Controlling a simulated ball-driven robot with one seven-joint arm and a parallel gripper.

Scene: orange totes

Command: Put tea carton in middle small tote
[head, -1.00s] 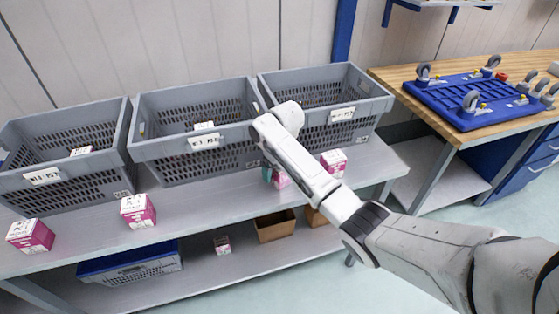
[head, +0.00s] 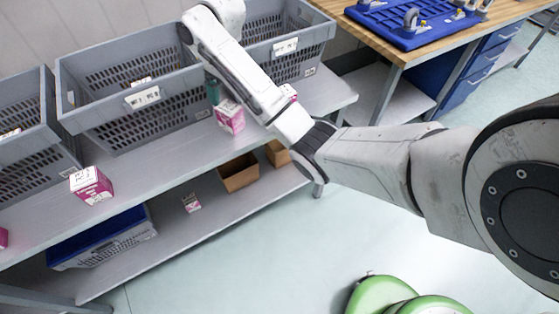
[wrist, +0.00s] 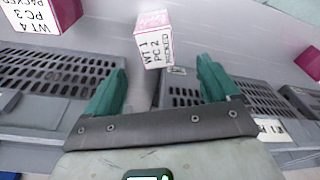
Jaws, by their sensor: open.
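Several pink-and-white cartons stand in a row on the shelf (head: 150,160). One carton (head: 229,116) is by my gripper (head: 212,92), partly beneath my arm. In the wrist view a carton (wrist: 152,42) labelled WT 1 PC 2 shows beyond the gap between the teal fingertips of my gripper (wrist: 161,66). The fingers are apart with nothing between them. The middle tote (head: 85,110) is grey, with slotted walls and a white label, behind the cartons; a carton top (head: 140,82) shows inside it. Which carton is the tea carton, I cannot tell.
A grey right tote (head: 315,42) and left tote (head: 35,155) flank the middle one. Other cartons (head: 92,186) (head: 289,92) stand nearby. A blue tote (head: 100,240), brown boxes (head: 238,172) and a small carton (head: 191,202) are below. A wooden bench (head: 425,45) is right.

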